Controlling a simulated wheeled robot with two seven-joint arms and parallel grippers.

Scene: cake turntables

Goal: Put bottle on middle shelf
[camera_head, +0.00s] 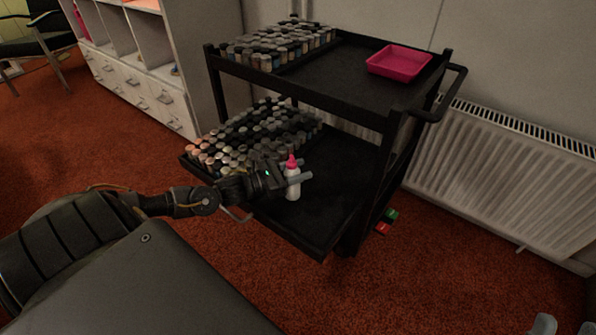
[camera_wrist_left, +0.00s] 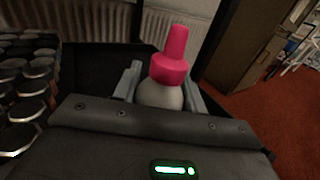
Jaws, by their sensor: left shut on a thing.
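The bottle (camera_head: 292,184) is white with a pink nozzle cap and stands upright between the fingers of my left gripper (camera_head: 300,177). It also shows in the left wrist view (camera_wrist_left: 172,70), with a finger on each side; its lower part is hidden there by the gripper body. My left gripper is shut on the bottle over the middle shelf (camera_head: 325,185) of the black cart. I cannot tell whether the bottle's base touches the shelf.
Rows of small jars (camera_head: 240,140) fill the left of the middle shelf, close to my gripper. More jars (camera_head: 280,45) and a pink tray (camera_head: 399,62) are on the top shelf. A cart post (camera_head: 385,165) stands to the right. The shelf's right part is bare.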

